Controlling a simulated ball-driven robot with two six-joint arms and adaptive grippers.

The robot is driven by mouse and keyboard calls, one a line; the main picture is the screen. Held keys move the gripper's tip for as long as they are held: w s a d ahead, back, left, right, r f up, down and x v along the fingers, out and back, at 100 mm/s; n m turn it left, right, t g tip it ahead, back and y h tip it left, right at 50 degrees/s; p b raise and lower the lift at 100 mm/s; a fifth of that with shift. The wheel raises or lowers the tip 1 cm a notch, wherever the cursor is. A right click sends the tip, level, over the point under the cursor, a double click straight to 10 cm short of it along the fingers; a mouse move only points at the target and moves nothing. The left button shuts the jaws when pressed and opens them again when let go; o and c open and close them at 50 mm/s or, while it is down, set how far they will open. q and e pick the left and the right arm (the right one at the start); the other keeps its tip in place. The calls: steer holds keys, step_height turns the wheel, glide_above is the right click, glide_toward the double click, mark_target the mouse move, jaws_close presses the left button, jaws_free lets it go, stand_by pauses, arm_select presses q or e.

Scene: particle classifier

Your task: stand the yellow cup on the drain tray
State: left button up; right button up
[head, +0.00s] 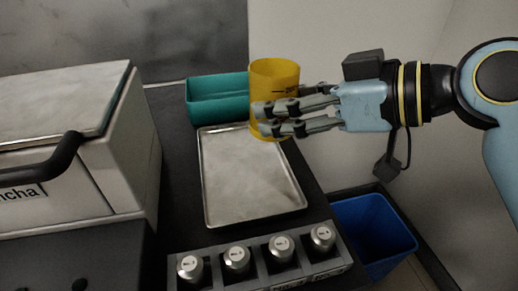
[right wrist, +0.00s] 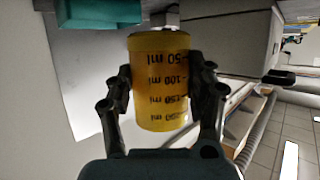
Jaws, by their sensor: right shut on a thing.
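The yellow cup (head: 275,76) has dark volume marks on its side and is held by my right gripper (head: 268,118). The gripper comes in from the right and is shut on the cup. In the right wrist view, the cup (right wrist: 160,85) sits between the two dark fingers of the gripper (right wrist: 164,90). The drain tray (head: 245,180) is a flat metal tray with a raised rim on the dark counter. The cup shows over the tray's far right corner in the head view; its height above the tray is hard to tell. My left gripper is not in view.
A teal bin (head: 215,100) stands behind the tray. A rack (head: 265,272) with several silver-capped containers lies in front of it. A white machine (head: 80,150) with a black handle is on the left. A blue bin (head: 372,235) sits lower, right of the counter. The tray's surface looks empty.

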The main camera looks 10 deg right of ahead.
steer(key=w+f, duration=0.1)
steer(key=w, duration=0.2)
steer(key=w+f+b, duration=0.1)
steer(key=w+f, duration=0.1)
steer(key=w, duration=0.1)
steer(key=w+f, duration=0.2)
steer(key=w, duration=0.1)
steer(key=shift+a+f, duration=0.15)
steer(key=shift+a, duration=0.25)
steer(key=shift+w+f, duration=0.1)
steer(key=shift+w, duration=0.15)
steer(key=shift+f, duration=0.25)
step_height(320, 180, down, 4)
steer(key=shift+r+b, duration=0.2)
steer(key=shift+b, duration=0.45)
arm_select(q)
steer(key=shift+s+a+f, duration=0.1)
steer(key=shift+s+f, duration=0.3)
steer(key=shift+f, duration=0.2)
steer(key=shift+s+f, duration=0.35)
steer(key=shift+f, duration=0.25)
arm_select(e)
steer(key=shift+f, duration=0.1)
steer(key=o, duration=1.3)
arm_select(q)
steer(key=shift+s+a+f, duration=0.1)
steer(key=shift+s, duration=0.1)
